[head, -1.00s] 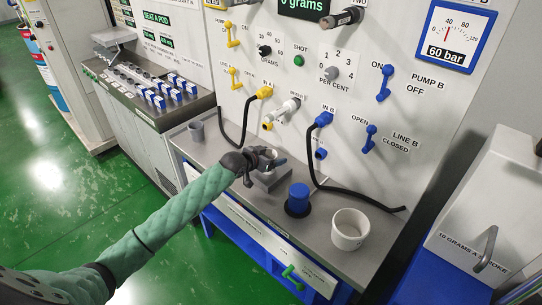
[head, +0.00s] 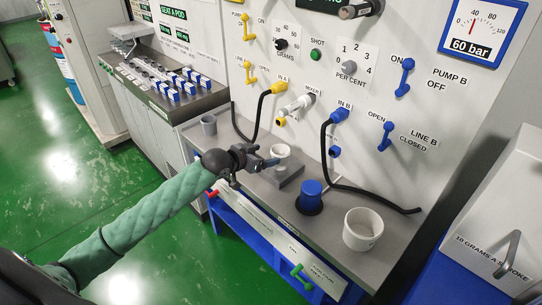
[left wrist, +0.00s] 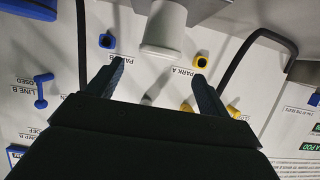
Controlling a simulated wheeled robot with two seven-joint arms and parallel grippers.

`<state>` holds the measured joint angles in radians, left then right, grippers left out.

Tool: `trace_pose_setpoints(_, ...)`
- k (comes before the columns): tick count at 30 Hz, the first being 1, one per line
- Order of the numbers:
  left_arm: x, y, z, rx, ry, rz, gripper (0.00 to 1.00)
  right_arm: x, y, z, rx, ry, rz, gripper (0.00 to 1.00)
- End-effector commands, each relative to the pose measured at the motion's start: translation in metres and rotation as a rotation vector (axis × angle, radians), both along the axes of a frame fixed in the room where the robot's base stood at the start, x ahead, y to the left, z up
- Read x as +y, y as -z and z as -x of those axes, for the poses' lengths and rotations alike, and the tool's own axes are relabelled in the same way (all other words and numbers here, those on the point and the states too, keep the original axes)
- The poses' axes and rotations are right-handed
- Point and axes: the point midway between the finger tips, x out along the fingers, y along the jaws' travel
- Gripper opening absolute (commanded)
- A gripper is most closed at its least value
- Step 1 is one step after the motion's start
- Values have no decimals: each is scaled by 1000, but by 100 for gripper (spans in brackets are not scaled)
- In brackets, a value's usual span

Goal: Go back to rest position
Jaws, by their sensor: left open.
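My left gripper (head: 269,162) is at the near side of a small white cup (head: 281,151), which stands on a grey block (head: 287,178) on the steel bench. In the left wrist view the two fingers of the left gripper (left wrist: 160,72) are spread apart with nothing between them. A white cup (left wrist: 163,35) shows just beyond the fingertips there, apart from both. My right gripper is in neither view.
A blue knob (head: 310,195) and a larger white pot (head: 362,229) stand on the bench to the right. A grey cup (head: 208,124) stands at the left. Black hoses (head: 327,165) hang from the panel. The green floor (head: 60,200) at left is clear.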

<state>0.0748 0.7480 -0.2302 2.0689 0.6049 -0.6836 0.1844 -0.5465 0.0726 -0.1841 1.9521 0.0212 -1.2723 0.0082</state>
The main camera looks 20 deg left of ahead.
Motion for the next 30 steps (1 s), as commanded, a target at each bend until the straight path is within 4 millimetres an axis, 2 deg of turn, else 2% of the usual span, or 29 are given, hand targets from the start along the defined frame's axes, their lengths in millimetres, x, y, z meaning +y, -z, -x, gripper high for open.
trace_pose_setpoints(6,3,-4,8,1,0,0,80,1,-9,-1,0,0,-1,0)
trace_pose_setpoints(21,1,-1,10,5,0,-1,80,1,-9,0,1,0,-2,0)
trace_pose_setpoints(23,-4,6,16,17,0,-5,80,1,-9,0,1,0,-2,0)
trace_pose_setpoints(26,-19,29,36,63,-1,-23,80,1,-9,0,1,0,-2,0)
trace_pose_setpoints(30,-47,73,85,163,-13,-65,80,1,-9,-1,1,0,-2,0)
